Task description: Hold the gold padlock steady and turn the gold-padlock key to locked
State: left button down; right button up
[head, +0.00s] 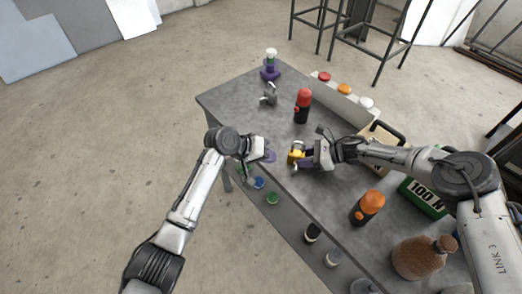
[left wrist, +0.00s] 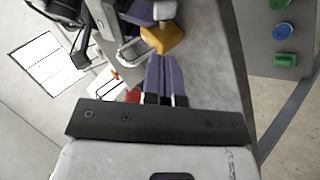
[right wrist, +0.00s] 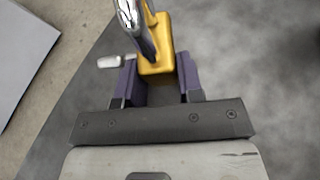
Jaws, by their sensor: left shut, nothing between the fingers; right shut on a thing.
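The gold padlock (head: 294,157) is at the table's left edge side, held between the purple fingertips of my right gripper (head: 303,158). A small pale metal piece (right wrist: 116,61), perhaps the key, shows left of the fingers. My left gripper (head: 270,156) is shut and empty, a short way left of the padlock. In the left wrist view its fingers (left wrist: 160,62) are together, close to the gold body (left wrist: 166,36). The key's angle cannot be told.
A grey padlock (head: 268,97), a purple-based spring stand (head: 270,70) and a red-capped bottle (head: 303,106) stand farther back. An orange-capped bottle (head: 367,208) and a brown woven jug (head: 422,257) stand nearer. Coloured buttons (head: 272,198) line the table's front side.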

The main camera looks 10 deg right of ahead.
pick_arm(q)
notch_tip(320, 180, up, 7)
jog(key=a+m+y, duration=0.1)
jog(key=a, duration=0.1)
jog(key=t+y, duration=0.1)
jog(key=y, duration=0.3)
send_near(295, 167)
jog(key=w+f, duration=0.1)
jog(key=f, duration=0.1)
jog(key=a+f, duration=0.1)
jog(key=f, duration=0.1)
jog(key=w+a+f, duration=0.1)
jog(key=f, duration=0.1)
jog(key=shift+w+f, duration=0.2)
jog(key=shift+w, duration=0.15)
jog(key=shift+s+d+f, duration=0.1)
jog(key=shift+d+f, duration=0.15)
jog(key=shift+d, duration=0.2)
jog(key=shift+s+d+f, duration=0.15)
jog(key=shift+d+f, duration=0.1)
jog(key=shift+d, duration=0.2)
jog(key=shift+s+d+f, duration=0.1)
jog(key=shift+d+f, duration=0.1)
jog(key=shift+d, duration=0.2)
jog(key=shift+s+d+f, duration=0.15)
jog(key=shift+d+f, duration=0.05)
jog(key=shift+d, duration=0.2)
